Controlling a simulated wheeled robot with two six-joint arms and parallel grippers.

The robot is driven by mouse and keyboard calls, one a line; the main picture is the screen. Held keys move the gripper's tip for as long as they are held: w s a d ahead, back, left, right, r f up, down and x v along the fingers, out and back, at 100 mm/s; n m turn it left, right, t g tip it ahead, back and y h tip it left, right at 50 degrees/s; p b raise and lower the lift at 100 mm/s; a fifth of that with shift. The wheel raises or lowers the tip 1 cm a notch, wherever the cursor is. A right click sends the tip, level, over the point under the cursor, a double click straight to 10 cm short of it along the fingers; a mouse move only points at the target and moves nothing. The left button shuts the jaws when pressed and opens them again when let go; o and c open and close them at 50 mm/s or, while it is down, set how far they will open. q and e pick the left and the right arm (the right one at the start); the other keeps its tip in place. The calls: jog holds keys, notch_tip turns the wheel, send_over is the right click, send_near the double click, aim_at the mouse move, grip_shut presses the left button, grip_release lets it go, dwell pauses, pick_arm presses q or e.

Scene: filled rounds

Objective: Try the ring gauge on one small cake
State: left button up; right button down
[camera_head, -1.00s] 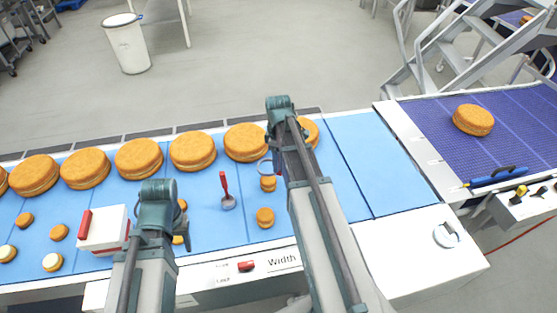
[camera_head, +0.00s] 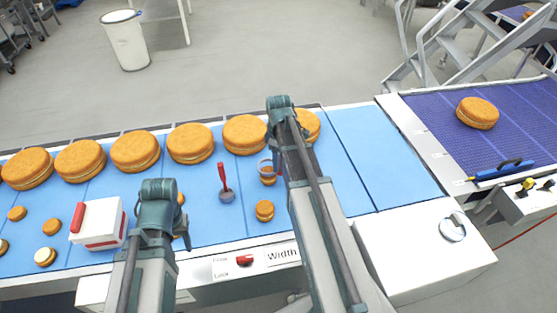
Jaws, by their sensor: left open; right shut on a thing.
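The ring gauge (camera_head: 263,167), a thin grey ring with some red on it, shows just left of my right forearm. It overlaps the top of a small orange-brown cake (camera_head: 268,180) in the picture; I cannot tell whether it touches or surrounds it. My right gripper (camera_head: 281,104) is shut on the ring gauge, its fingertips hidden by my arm. Another small cake (camera_head: 265,210) stands nearer. My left gripper (camera_head: 158,192) is open over the belt, partly hiding small cakes behind it. More small cakes (camera_head: 52,227) lie at the left.
Several large cakes (camera_head: 190,144) line the far side of the blue belt (camera_head: 375,155). A red-handled tool (camera_head: 225,190) stands mid-belt. A white box with a red handle (camera_head: 98,223) stands left of my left gripper. A purple conveyor (camera_head: 460,135) carries one large cake (camera_head: 477,113).

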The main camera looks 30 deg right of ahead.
pick_arm(q)
jog(key=shift+f+b, duration=3.2)
jog(key=shift+b, duration=0.05)
pick_arm(e)
jog(key=shift+f, duration=3.25)
jog(key=shift+r, duration=0.1)
pick_arm(q)
notch_tip(320, 180, up, 10)
jog(key=p, duration=1)
pick_arm(e)
jog(key=shift+r, duration=4.85)
